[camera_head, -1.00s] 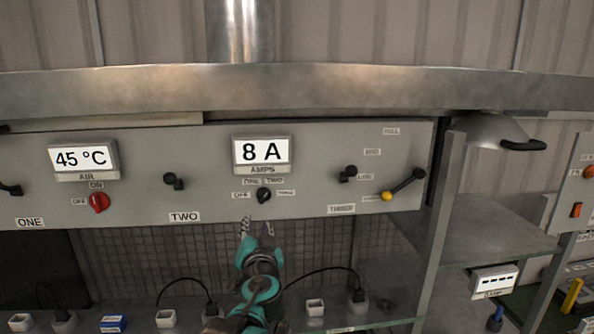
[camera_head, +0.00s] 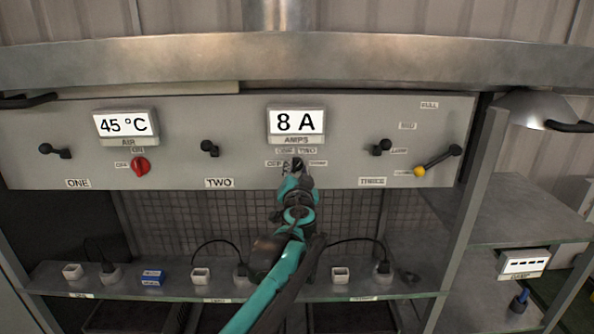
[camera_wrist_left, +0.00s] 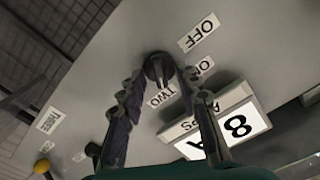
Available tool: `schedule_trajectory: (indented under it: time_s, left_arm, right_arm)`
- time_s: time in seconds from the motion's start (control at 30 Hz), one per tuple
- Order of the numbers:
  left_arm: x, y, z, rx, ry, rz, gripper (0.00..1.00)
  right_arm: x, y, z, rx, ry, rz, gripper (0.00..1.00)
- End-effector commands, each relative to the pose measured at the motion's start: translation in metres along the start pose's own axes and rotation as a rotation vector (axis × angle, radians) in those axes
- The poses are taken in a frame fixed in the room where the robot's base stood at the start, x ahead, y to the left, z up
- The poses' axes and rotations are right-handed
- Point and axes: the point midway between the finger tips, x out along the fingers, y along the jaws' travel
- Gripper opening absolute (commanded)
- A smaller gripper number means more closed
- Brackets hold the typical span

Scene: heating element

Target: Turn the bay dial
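The bay dial (camera_wrist_left: 158,68) is a round black knob on the grey panel. It sits under the AMPS display (camera_head: 297,122), which reads 8 A, with OFF, ONE, TWO and THREE labels around it. In the head view the dial (camera_head: 297,162) is partly hidden by my left gripper (camera_head: 296,172), which reaches up to it from below. In the left wrist view the two fingers of my left gripper (camera_wrist_left: 160,78) are apart, one on each side of the dial, with small gaps showing. I cannot tell exactly which label the dial points to. My right gripper is not in view.
A red AIR switch (camera_head: 140,167) sits under the 45 °C display (camera_head: 126,124). Black levers are on the panel, and a yellow-tipped lever (camera_head: 437,160) is at its right. Below, a shelf (camera_head: 120,280) holds sockets and cables. A metal beam (camera_head: 300,62) runs above.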

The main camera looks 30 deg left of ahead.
Motion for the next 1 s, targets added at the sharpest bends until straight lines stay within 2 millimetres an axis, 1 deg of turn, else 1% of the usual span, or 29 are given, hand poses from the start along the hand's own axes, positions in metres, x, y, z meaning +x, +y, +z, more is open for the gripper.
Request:
schedule_trajectory:
  time_s: [0.03, 0.07, 0.1, 0.17, 0.2, 0.47, 0.63, 0.77, 1.0]
  left_arm:
    - [-0.0001, -0.0001, 0.0001, 0.0, 0.0, 0.0, 0.33]
    - [-0.0001, -0.0001, 0.0001, 0.0, 0.0, 0.0, 0.3]
    - [-0.0001, -0.0001, 0.0001, 0.0, 0.0, 0.0, 0.2]
    - [-0.0002, -0.0001, 0.0, 0.0, 0.0, 0.0, 0.04]
    - [-0.0002, -0.0001, 0.0, 0.0, 0.0, 0.0, 0.0]
    - [-0.0003, 0.0, -0.0001, 0.005, 0.0, 0.0, 0.0]
    - [-0.0004, 0.0002, -0.0001, 0.042, 0.0, 0.0, 0.0]
    - [-0.0004, 0.0004, 0.0, 0.105, 0.0, 0.0, 0.0]
    - [-0.0004, 0.0009, 0.0001, 0.297, 0.0, 0.0, 0.0]
  right_arm:
    - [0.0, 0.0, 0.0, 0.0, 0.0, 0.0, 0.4]
    - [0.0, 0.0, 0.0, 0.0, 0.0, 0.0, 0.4]
    - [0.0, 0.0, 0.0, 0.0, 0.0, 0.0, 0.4]
    - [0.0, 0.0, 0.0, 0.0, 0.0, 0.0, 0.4]
    - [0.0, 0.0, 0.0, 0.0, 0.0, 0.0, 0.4]
    - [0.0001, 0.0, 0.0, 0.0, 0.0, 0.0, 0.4]
    - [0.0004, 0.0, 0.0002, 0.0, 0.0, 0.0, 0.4]
    - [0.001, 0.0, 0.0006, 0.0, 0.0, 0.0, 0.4]
    - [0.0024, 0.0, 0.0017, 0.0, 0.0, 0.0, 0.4]
